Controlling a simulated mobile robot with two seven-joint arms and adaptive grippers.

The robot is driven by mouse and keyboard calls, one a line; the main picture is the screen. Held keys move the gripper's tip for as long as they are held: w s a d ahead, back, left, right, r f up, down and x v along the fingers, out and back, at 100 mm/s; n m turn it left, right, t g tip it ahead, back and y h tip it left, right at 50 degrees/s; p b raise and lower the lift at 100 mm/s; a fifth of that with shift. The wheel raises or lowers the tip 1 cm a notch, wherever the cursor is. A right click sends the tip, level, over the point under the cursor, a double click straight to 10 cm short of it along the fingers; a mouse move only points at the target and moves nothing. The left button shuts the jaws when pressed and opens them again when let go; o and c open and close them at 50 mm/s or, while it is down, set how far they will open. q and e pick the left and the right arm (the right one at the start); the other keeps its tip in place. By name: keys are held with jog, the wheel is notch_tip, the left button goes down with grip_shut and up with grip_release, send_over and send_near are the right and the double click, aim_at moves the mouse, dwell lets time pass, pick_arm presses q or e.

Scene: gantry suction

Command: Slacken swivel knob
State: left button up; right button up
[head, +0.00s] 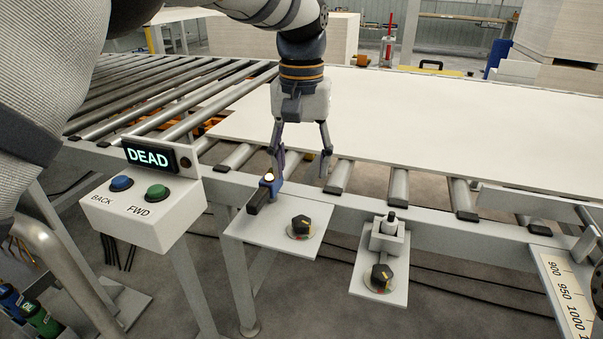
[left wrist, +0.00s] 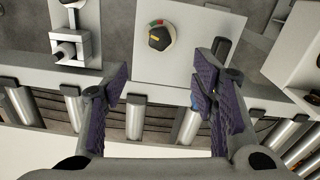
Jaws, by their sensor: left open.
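Two black knobs with yellow marks show in the head view. One knob (head: 301,227) is on the left white plate (head: 262,236), over a red and green dial; it also shows in the left wrist view (left wrist: 160,38). The other knob (head: 380,276) is on the right plate (head: 362,286). The pictures do not label either as the swivel knob. My left gripper (head: 299,176) points down, open and empty, beyond the left plate near the rollers. Its fingers also show in the left wrist view (left wrist: 163,92), apart from the knob. My right gripper is not in view.
A blue and black lever (head: 264,194) with a lit top stands on the left plate, close to my gripper's left finger. A grey block with a black post (head: 388,234) stands on the right plate. A button box (head: 143,211) reads DEAD. A large white board (head: 420,120) lies on the rollers.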

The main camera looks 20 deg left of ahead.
aim_at(301, 220)
pick_arm(q)
notch_tip(301, 220, down, 12)
jog(key=m+b, duration=0.1)
jog(key=m, duration=2)
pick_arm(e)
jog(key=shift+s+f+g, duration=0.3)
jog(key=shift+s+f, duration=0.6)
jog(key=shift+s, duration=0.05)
pick_arm(q)
jog(key=c, duration=1.2)
